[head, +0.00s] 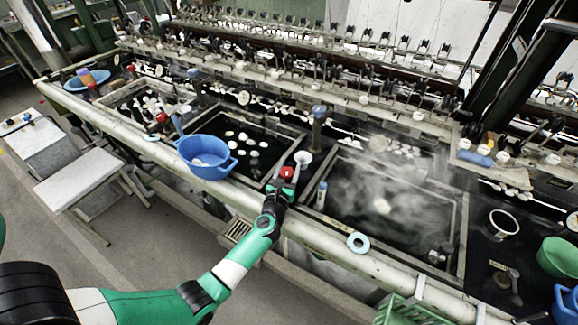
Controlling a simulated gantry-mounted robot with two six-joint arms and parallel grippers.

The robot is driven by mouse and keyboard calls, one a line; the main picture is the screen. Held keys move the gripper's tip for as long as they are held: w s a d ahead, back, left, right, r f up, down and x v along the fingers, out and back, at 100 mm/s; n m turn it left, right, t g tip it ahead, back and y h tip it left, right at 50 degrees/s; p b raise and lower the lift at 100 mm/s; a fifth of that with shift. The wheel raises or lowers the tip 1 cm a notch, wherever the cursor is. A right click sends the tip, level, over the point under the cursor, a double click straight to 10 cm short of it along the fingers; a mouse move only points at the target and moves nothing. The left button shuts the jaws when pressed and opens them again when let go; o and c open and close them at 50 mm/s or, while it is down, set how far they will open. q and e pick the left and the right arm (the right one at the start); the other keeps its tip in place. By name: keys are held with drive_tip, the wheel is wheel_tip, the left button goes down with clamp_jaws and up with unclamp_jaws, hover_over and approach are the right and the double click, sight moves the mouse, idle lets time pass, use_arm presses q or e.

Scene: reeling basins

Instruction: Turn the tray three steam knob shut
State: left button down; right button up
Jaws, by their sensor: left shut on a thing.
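The red steam knob (287,172) stands on the strip between the middle basin tray (299,135) and the steaming tray (461,235) to its right. My left gripper (284,181) reaches up to it from the front and is shut on it. The fingers and wrist hide the knob's lower part, so its turn angle cannot be read. Steam (372,180) drifts over the dark water of the right tray, where pale cocoons float. My right gripper is not in view.
A blue basin (205,158) sits at the middle tray's front left. A green bowl (558,256) is far right.

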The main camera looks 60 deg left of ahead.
use_arm(q)
drive_tip(key=shift+r+m+t+h+p, duration=0.15)
drive_tip(key=shift+m+t+h+p, duration=0.35)
drive_tip(key=shift+t, duration=0.1)
drive_tip(key=m+t+h, duration=0.1)
drive_tip(key=m+t+h+p, duration=0.1)
drive_tip(key=shift+w+d+h, duration=0.2)
drive_tip(key=shift+h, duration=0.1)
drive_tip(key=shift+w+d+m+t+h+p, duration=0.1)
drive_tip(key=shift+d+m+t+h+p, duration=0.1)
drive_tip(key=shift+m+t+h+p, duration=0.45)
drive_tip(key=shift+w+d+m+t+h, duration=0.1)
drive_tip(key=shift+d+m+t+h, duration=0.1)
drive_tip(key=shift+m+h, duration=0.4)
drive_tip(key=shift+w+d+m+t+h, duration=0.15)
drive_tip(key=shift+m+h, duration=0.1)
drive_tip(key=shift+h, duration=0.6)
drive_tip(key=shift+s, duration=0.1)
drive_tip(key=shift+c, duration=1.2)
unclamp_jaws()
